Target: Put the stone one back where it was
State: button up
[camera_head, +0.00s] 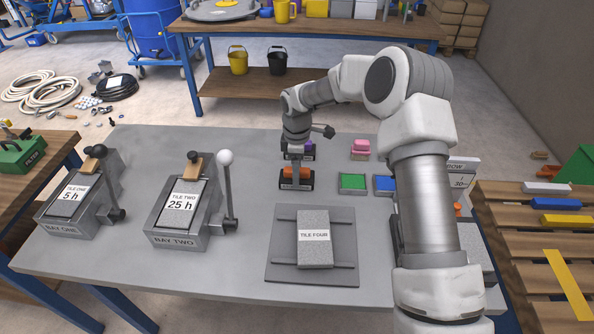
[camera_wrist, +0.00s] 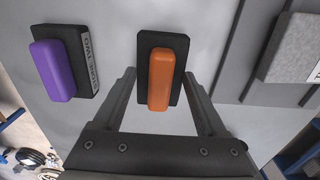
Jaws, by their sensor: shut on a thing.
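A black block with an orange top (camera_head: 297,179) is at the middle of the grey table. In the wrist view the orange-topped block (camera_wrist: 160,80) lies between the fingers of my gripper (camera_wrist: 160,78). My gripper (camera_head: 296,170) reaches down from above and is shut on this block. Its label is too small to read, and I cannot tell whether it touches the table. A similar black block with a purple top (camera_wrist: 55,72) is to its left in the wrist view, its label ending in "TWO". The purple top (camera_head: 307,147) shows partly behind my gripper in the head view.
The TILE FOUR slab (camera_head: 314,250) lies on a grey plate (camera_head: 281,273) in front. A green pad (camera_head: 352,183), a blue pad (camera_head: 384,184) and a pink block (camera_head: 360,147) are to the right. Bay one (camera_head: 75,218) and bay two (camera_head: 183,222), with levers, stand left.

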jog(key=shift+f, duration=0.1)
jog(key=o, duration=1.5)
jog(key=s+d+r+m+t+p, duration=0.1)
jog(key=s+d+r+m, duration=0.15)
jog(key=r, duration=0.85)
jog(key=s+d+r+m, duration=0.1)
jog(key=s+d+r, duration=0.15)
jog(key=r, duration=0.75)
jog(key=s+d+r+m+t, duration=0.1)
jog(key=s+d+r+m, duration=0.2)
jog(key=s, duration=0.3)
jog(key=s+d+r+m+t+h, duration=0.1)
jog(key=s+d+r+m, duration=0.25)
jog(key=s, duration=0.25)
jog(key=s+d+r+m+t, duration=0.1)
jog(key=s+d+r+m, duration=0.2)
jog(key=s, duration=0.4)
jog(key=s+m, duration=0.1)
jog(key=s, duration=0.2)
jog(key=s+d+f+m+t, duration=0.1)
jog(key=s+m, duration=0.1)
jog(key=s, duration=0.1)
jog(key=s+d+m+y, duration=0.1)
jog(key=s, duration=0.2)
jog(key=shift+s+d+f+m+t, duration=0.1)
jog(key=shift+s+f+m+t, duration=0.1)
jog(key=shift+f+m+t, duration=0.1)
